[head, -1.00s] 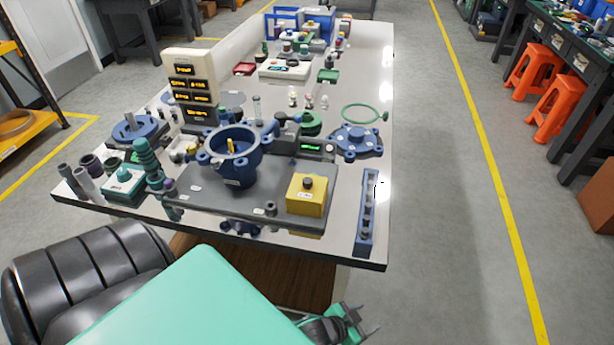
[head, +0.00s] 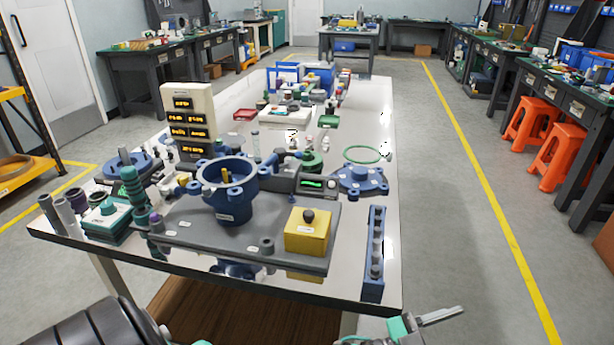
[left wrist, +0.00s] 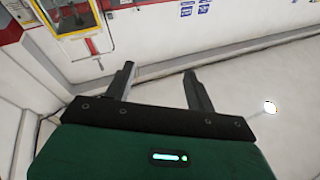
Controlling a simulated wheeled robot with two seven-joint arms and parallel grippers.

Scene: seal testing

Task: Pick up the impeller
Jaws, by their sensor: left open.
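A blue lobed disc with an upright grey post (head: 124,162) lies at the left of the table; it may be the impeller, but I cannot tell for sure. A blue pump housing (head: 229,195) with a yellowish shaft inside stands on a grey base plate (head: 190,236). My left gripper (left wrist: 158,78) is open and empty in the left wrist view, pointing at a white wall and pale floor, away from the table. A gripper at the bottom of the head view, seemingly my right one (head: 425,325), is cut by the edge, off the table's front right corner; its opening is unclear.
On the table (head: 345,285) are a yellow block (head: 308,236), a blue flanged cover (head: 359,180), a blue rack (head: 374,255), a display panel (head: 189,122) and a green ring (head: 362,154). The floor right of the table is open up to orange stools (head: 533,124).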

